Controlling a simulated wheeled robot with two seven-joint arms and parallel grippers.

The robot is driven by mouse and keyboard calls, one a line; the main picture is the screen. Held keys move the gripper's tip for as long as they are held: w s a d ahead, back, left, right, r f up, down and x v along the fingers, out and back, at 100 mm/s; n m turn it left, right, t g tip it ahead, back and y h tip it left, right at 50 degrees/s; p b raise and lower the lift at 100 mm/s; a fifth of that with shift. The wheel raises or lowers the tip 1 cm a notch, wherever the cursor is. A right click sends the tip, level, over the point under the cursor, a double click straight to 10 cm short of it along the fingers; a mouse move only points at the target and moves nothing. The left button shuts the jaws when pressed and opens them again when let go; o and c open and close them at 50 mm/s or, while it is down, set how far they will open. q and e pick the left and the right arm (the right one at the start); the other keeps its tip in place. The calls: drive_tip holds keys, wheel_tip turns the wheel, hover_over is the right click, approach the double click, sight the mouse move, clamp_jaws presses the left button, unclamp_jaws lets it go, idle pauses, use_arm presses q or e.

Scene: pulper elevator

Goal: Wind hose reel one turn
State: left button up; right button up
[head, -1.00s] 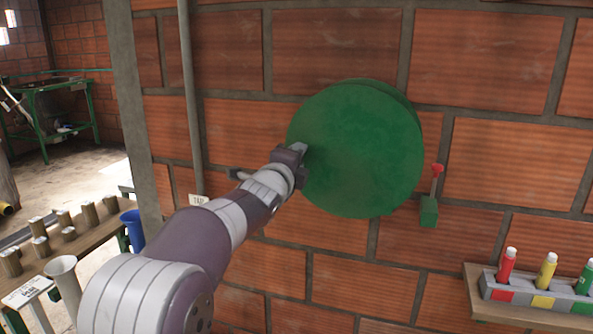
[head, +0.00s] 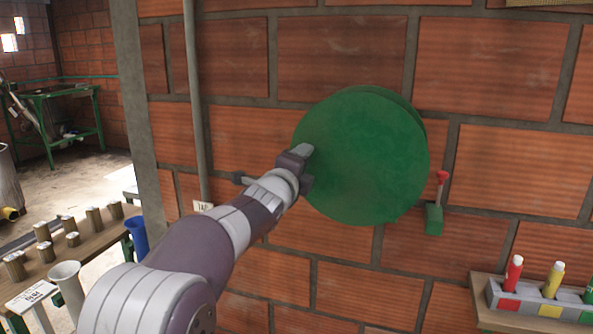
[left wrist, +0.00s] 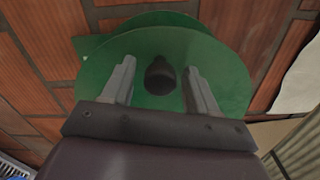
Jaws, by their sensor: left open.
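The green hose reel (head: 370,155) is a round disc mounted on the brick wall, right of centre in the head view. My left gripper (head: 306,152) is at the disc's left edge, in front of its face. In the left wrist view the reel (left wrist: 225,65) fills the middle. A dark round knob (left wrist: 160,75) stands on its face, between the two open fingers of my left gripper (left wrist: 160,88). The fingers are apart from the knob on both sides. The knob is hidden behind my gripper in the head view. My right gripper is not in view.
A small green box with a red-tipped lever (head: 435,210) is on the wall right of the reel. A shelf (head: 484,285) with coloured markers (head: 552,280) is at lower right.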

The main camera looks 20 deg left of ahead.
use_arm(q)
drive_tip(key=s+b, duration=0.3)
drive_tip(key=s, duration=0.9)
drive_tip(key=shift+s, duration=0.15)
drive_tip(key=shift+d, duration=0.1)
